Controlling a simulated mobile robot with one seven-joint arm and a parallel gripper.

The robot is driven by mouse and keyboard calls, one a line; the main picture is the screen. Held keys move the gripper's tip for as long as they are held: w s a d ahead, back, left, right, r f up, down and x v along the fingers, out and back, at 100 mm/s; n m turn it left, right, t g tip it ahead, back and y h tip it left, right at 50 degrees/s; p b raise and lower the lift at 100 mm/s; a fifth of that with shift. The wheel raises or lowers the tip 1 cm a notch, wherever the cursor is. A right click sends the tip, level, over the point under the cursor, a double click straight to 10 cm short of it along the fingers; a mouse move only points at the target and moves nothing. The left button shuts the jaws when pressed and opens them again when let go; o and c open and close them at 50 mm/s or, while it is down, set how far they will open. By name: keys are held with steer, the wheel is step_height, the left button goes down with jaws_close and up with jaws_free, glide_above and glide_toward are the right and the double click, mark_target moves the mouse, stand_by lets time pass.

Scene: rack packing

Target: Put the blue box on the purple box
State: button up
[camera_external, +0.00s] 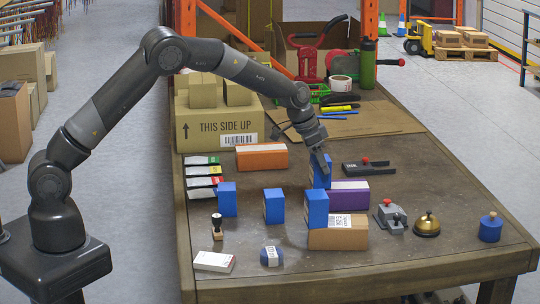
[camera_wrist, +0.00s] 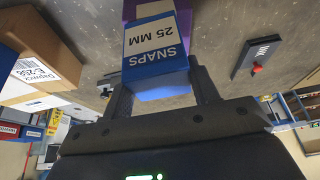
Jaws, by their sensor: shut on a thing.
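My gripper (camera_external: 319,158) is shut on a blue box (camera_external: 321,173), which it holds roughly upright at the left end of the purple box (camera_external: 350,195).
Blue boxes stand on the table at left (camera_external: 227,200) and centre (camera_external: 274,206); another (camera_external: 316,209) stands on a cardboard box (camera_external: 340,238) in front. An orange box (camera_external: 262,156) lies behind. A black device (camera_external: 369,168), a grey device (camera_external: 390,217) and a bell (camera_external: 427,225) are to the right.

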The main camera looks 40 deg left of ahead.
steer(key=shift+f, duration=0.2)
steer(key=shift+f, duration=0.1)
steer(key=o, duration=1.1)
steer(key=shift+c, duration=0.2)
